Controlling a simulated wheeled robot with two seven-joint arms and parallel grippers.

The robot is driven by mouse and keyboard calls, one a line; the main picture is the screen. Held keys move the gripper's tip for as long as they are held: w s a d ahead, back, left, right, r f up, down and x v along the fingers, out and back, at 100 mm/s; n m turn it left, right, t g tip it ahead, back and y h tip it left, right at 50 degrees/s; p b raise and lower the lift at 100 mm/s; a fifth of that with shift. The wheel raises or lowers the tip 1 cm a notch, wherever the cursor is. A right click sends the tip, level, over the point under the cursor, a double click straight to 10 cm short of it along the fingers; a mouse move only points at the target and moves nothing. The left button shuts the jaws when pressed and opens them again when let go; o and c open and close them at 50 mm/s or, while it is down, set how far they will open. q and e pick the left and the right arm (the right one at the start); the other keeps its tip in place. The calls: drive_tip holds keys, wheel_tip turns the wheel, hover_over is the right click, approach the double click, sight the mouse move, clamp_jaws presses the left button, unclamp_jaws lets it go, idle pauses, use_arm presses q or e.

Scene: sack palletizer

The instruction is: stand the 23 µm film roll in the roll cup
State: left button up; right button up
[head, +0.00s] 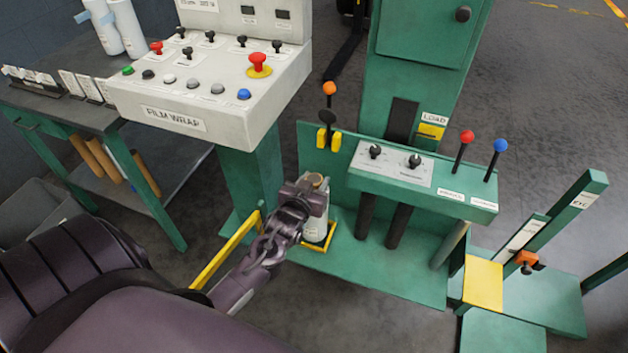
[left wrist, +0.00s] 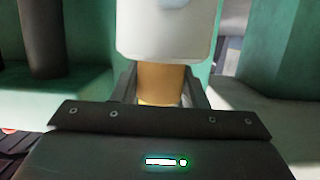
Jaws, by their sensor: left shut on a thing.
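A white film roll (head: 316,222) with a grey label hangs upright, or nearly so, at my left gripper (head: 312,190). The gripper is shut on its brown core end, and the core (left wrist: 160,84) shows between the fingers in the left wrist view, with the white film (left wrist: 165,42) beyond it. A yellow square frame, seemingly the roll cup (head: 332,234), is around or just under the roll's lower end on the green base. I cannot tell whether the roll touches the cup floor. The film thickness is not readable. My right gripper is not in view.
A FILM WRAP control panel (head: 205,110) stands left of the gripper. A green lever console (head: 425,180) is close on the right. A yellow bar (head: 228,250) runs left of the cup. Two white rolls (head: 112,28) stand on a dark bench (head: 85,115).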

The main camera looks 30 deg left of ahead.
use_arm(q)
drive_tip(key=shift+r+p, duration=0.1)
drive_tip(key=shift+p, duration=0.35)
idle(0.5)
idle(1.0)
drive_tip(key=o, duration=1.3)
drive_tip(key=shift+s, duration=0.1)
drive_tip(key=shift+f, duration=0.25)
drive_tip(key=shift+v, duration=3.95)
drive_tip(key=shift+r, duration=0.15)
